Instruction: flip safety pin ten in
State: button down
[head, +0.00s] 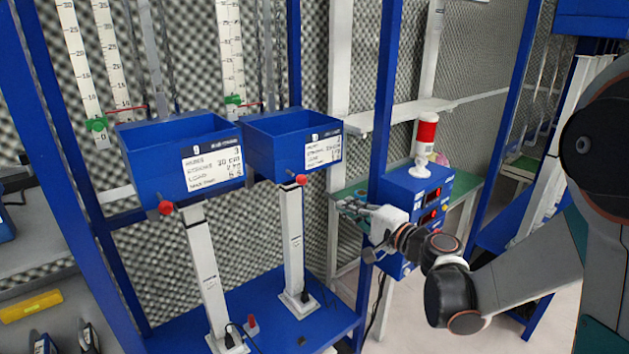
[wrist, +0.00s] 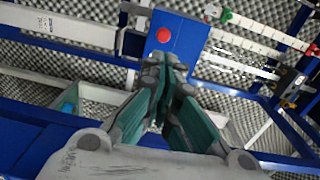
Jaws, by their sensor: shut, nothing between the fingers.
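My gripper (head: 352,207) is in front of the blue control box (head: 432,190) at centre right, left of its displays. In the wrist view its green-padded fingers (wrist: 166,65) are together and empty. Two blue open-topped bins stand on white posts, with a red knob below each: the left knob (head: 165,207) and the right knob (head: 301,179). My gripper is apart from both knobs, to their right. A red round knob on a blue panel (wrist: 188,38) shows beyond the fingertips in the wrist view. I cannot tell which part is safety pin ten; no such label is readable.
The left bin (head: 160,140) and right bin (head: 270,128) carry white labels. Blue frame uprights (head: 383,110) stand close to my arm. A red and white beacon (head: 425,140) tops the control box. A green table (head: 465,180) is behind. Foam covers the walls.

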jog(key=shift+w+d, duration=0.2)
jog(key=shift+w, duration=0.1)
jog(key=b, duration=0.3)
send_near(307, 180)
jog(key=x, duration=0.5)
jog(key=shift+x, duration=0.9)
jog(key=shift+w+d+f, duration=0.1)
jog(key=x, duration=0.3)
jog(key=shift+w, duration=0.3)
jog(key=shift+s, duration=0.1)
